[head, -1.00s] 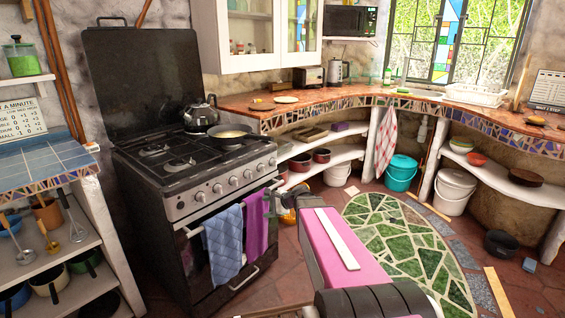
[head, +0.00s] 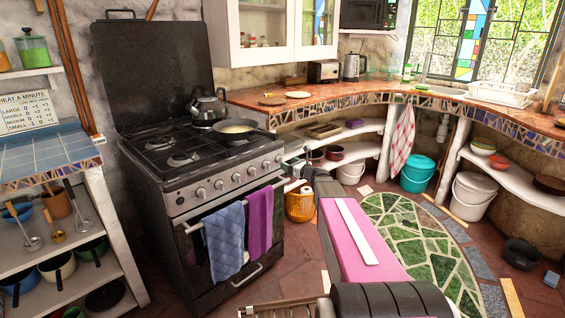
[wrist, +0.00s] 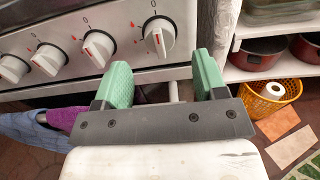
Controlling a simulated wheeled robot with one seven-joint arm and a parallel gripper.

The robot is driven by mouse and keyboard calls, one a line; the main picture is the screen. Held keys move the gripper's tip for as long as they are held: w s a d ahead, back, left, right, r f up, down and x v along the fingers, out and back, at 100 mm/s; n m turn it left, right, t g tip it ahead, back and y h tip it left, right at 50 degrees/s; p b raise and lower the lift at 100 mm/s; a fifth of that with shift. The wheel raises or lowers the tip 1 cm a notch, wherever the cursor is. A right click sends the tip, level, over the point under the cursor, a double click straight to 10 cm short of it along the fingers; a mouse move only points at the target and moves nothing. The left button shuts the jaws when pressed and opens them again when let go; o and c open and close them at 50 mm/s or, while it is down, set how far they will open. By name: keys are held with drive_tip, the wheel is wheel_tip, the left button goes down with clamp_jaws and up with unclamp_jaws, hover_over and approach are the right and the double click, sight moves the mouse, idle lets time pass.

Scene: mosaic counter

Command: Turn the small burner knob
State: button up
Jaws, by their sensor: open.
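The stove (head: 170,200) has a row of several white knobs along its front panel. The panel also shows in the wrist view, where a knob (wrist: 160,37) with a red mark appears beyond the gap between my fingers. Another knob (wrist: 99,48) is to its left, beyond the left finger. I cannot tell which knob belongs to the small burner. My gripper (wrist: 163,80) has two green pads, spread apart and empty, short of the panel and touching no knob. In the head view the gripper end is small and dark, right of the stove front.
Blue (head: 224,240) and purple (head: 259,220) towels hang on the oven handle below the knobs. A pan (head: 238,131) and kettle (head: 208,108) stand on the stove. An orange basket (head: 300,205) is on the floor right of the stove, near low shelves (head: 340,155).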

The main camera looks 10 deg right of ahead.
sight(280, 160)
drive_tip(key=shift+x, duration=2.5)
drive_tip(key=c, duration=0.9)
